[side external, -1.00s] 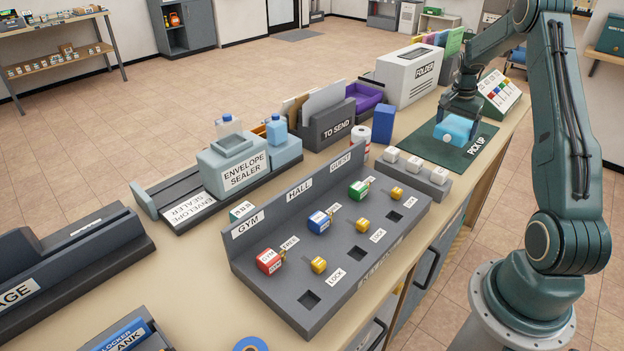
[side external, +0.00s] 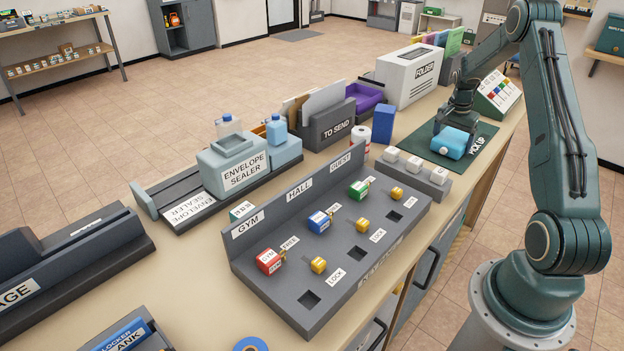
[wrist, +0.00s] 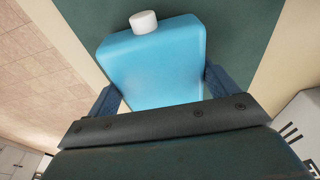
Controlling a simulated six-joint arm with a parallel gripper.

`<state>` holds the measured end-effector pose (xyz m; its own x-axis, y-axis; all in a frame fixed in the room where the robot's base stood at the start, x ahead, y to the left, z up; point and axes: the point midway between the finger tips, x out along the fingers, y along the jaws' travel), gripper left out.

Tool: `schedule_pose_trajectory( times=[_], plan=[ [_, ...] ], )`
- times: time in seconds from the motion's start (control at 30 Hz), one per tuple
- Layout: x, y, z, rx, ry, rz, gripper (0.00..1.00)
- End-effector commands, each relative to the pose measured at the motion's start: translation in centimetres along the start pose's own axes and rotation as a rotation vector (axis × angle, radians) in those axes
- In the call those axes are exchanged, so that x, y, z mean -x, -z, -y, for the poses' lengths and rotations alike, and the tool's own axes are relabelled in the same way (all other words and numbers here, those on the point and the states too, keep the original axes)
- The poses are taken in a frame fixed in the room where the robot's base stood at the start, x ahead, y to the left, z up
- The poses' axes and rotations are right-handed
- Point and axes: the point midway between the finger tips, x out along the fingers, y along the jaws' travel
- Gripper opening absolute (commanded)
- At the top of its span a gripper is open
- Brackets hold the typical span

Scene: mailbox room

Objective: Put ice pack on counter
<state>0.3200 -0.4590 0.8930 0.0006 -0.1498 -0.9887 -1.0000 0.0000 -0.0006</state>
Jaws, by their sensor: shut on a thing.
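The ice pack (side external: 452,143) is a light blue block with a white cap. It is over the dark green PICK UP mat (side external: 478,137) at the right end of the counter (side external: 402,255). My gripper (side external: 455,125) is behind and above it, with its jaws on the pack's sides. In the wrist view the ice pack (wrist: 155,65) sits between the two fingers of my gripper (wrist: 163,88), its white cap pointing away. I cannot tell whether the pack touches the mat.
A grey block with several white pieces (side external: 415,172) stands just left of the mat. A blue box (side external: 383,124) and the FOLDER box (side external: 408,75) stand behind. A sloped panel with coloured markers (side external: 497,95) is beyond the mat. The key rack (side external: 330,245) fills the counter's middle.

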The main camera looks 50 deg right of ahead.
Motion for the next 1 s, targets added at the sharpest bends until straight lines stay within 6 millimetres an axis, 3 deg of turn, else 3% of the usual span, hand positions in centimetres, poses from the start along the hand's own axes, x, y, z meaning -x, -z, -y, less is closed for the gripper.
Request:
schedule_pose_trajectory(
  times=[0.1, 0.13, 0.2, 0.67, 1.0],
  plan=[
    [-0.2, 0.0, 0.0, 0.0, 0.001, -0.001, 0.48],
    [-0.3, -0.1, 0.0, 0.0, 0.0, 0.001, 0.88],
    [-0.3, -0.1, 0.0, 0.0, 0.0, 0.001, 1.0],
    [0.6, 0.0, 0.0, 0.0, 0.001, -0.001, 1.0],
    [5.0, 0.1, 0.1, 0.001, 0.002, -0.002, 1.0]
  ],
)
